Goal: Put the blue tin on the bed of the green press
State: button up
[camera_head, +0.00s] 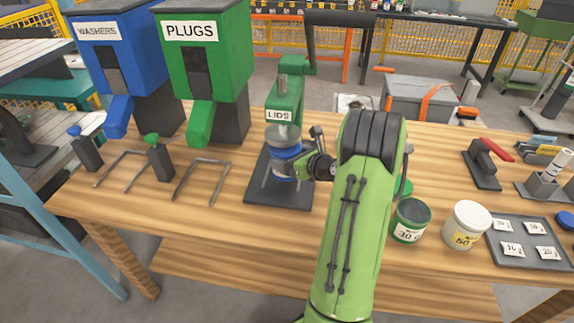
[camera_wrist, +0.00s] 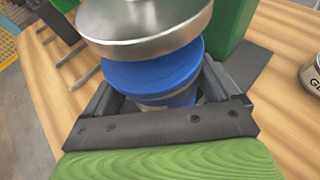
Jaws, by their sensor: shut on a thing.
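The blue tin (camera_head: 286,160) is at the green press (camera_head: 289,95), which has a LIDS sign and a dark base (camera_head: 262,190). My gripper (camera_wrist: 165,105) is shut on the tin, with a finger on each side of it. In the wrist view the tin's blue lid (camera_wrist: 150,75) lies under the round metal press plate (camera_wrist: 145,25), which covers part of it. The tin looks upright on or just over the bed; I cannot tell whether its bottom touches, as the gripper hides it.
Blue WASHERS (camera_head: 118,60) and green PLUGS (camera_head: 203,65) dispensers stand at the left, with metal frames (camera_head: 200,182) before them. A green tin (camera_head: 410,220), a white tin (camera_head: 466,224) and a tray (camera_head: 505,262) of labelled packets are at the right. A red-handled clamp (camera_head: 483,165) stands behind.

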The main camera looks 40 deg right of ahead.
jog(key=shift+w, duration=0.65)
jog(key=shift+w+f, duration=0.15)
notch_tip(320, 180, down, 4)
jog(key=shift+r+b, duration=0.25)
jog(key=shift+b, duration=0.8)
jog(key=shift+r, duration=0.15)
jog(key=o, duration=0.8)
jog(key=d+p+v, duration=0.1)
jog(key=p+v, duration=0.1)
jog(key=v, duration=1)
jog(key=w+a+r+n+g+y, duration=0.1)
jog(key=a+r+n+g+y, duration=0.15)
jog(key=a+n, duration=0.9)
jog(key=a+r+n+g+y, duration=0.2)
jog(key=a+r+n+g, duration=0.15)
jog(key=a+n, duration=0.75)
jog(key=s+a+r+n+h, duration=0.1)
jog(key=s+a+n, duration=0.1)
jog(key=s+n, duration=0.2)
jog(key=s+a+r+n+g+h, duration=0.1)
jog(key=s+a+n, duration=0.2)
jog(key=s+n, duration=0.2)
jog(key=s+a+r+n+g+h, duration=0.1)
jog(key=s+a+n, duration=0.2)
jog(key=s+n, duration=0.2)
jog(key=shift+s+a+r+h, duration=0.1)
jog(key=shift+s+r+h, duration=0.2)
jog(key=shift+s, duration=0.25)
